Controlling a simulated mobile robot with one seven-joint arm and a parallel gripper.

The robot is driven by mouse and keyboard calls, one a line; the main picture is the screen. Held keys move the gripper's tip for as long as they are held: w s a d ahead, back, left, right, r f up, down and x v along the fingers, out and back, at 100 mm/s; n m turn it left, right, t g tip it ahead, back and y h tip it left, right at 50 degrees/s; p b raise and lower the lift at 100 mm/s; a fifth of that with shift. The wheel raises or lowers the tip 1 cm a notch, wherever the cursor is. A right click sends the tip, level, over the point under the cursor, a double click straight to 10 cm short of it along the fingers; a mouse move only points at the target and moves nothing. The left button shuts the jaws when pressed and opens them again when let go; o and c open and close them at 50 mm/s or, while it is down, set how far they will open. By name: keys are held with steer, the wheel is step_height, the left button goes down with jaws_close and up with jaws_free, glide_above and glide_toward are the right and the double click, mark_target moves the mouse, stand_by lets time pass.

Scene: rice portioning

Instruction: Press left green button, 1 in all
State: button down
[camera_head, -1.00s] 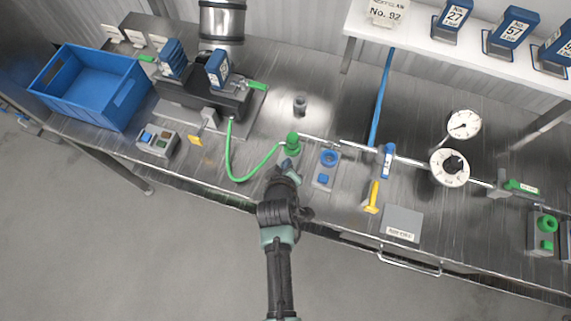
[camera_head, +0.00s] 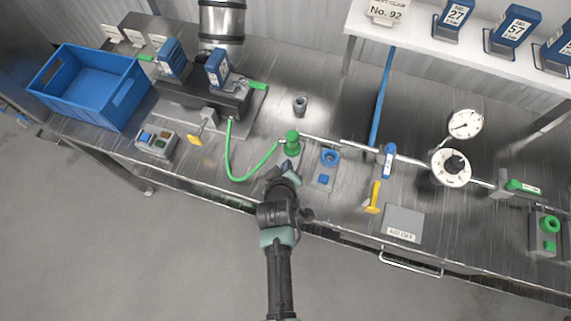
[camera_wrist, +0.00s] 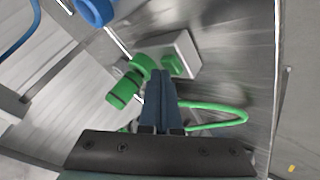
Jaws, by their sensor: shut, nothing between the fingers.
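The left green button (camera_wrist: 174,65) is a small green square on a grey box (camera_wrist: 187,48), seen in the wrist view. A round green knob (camera_wrist: 141,67) sits on the same box beside it. In the head view the green knob (camera_head: 292,143) stands just beyond my gripper (camera_head: 290,170), and the button is hidden behind the fingers. My gripper (camera_wrist: 161,74) is shut and empty. Its fingertips appear just beside the button in the wrist view; I cannot tell whether they touch it.
A green hose (camera_head: 240,178) loops left of my gripper. A blue-button box (camera_head: 325,172) stands close on the right, then a yellow handle (camera_head: 374,195). Another green-button box (camera_head: 546,236) is far right. A blue crate (camera_head: 90,85) stands at the left.

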stand_by(0.4)
steer(key=shift+r+p, duration=0.8)
steer(key=shift+p, duration=0.05)
step_height(320, 180, up, 5)
steer(key=p, duration=0.5)
steer(key=shift+r, duration=0.1)
stand_by(0.6)
